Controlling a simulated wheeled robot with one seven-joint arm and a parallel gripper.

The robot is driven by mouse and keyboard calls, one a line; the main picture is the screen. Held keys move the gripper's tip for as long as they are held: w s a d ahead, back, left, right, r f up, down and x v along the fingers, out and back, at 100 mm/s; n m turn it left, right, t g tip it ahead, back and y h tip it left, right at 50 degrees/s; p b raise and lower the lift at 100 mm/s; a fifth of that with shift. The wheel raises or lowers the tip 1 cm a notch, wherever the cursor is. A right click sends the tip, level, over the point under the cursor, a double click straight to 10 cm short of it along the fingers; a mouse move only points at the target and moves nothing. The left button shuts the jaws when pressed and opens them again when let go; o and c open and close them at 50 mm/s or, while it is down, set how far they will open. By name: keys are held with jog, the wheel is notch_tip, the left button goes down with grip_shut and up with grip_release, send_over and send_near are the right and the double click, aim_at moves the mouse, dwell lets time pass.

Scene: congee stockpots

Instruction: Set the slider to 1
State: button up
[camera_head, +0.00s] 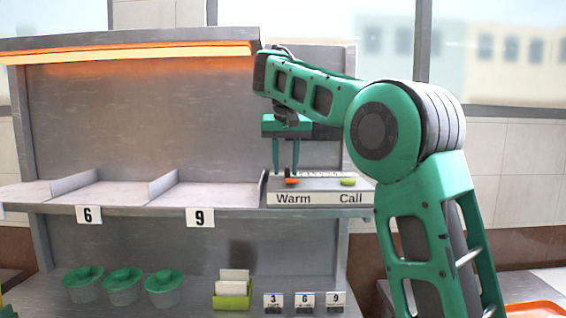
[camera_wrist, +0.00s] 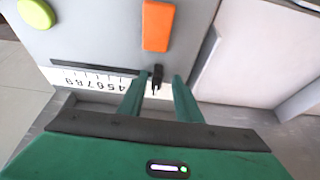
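The slider's small black knob (camera_wrist: 157,74) stands at the right end of a dark slot (camera_wrist: 95,67) in the wrist view. A white number scale (camera_wrist: 95,82) runs along the slot, upside down; its digits near the knob are hidden by a finger. My gripper (camera_wrist: 161,78) points down with its two green fingers apart, one on each side of the knob. A gap shows beside the knob, at least on the right; whether the left finger touches it I cannot tell. In the head view my gripper (camera_head: 286,168) is over the left end of the control panel (camera_head: 322,187).
An orange button (camera_wrist: 158,25) and a green button (camera_wrist: 36,13) sit on the panel, labelled Warm (camera_head: 293,199) and Call (camera_head: 350,199). Shelf dividers (camera_head: 163,184) stand to the left. Green-lidded pots (camera_head: 123,285) and number cards (camera_head: 304,302) are below.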

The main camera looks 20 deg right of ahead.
jog(key=v, duration=1)
jog(key=shift+r, duration=0.35)
dwell(0.3)
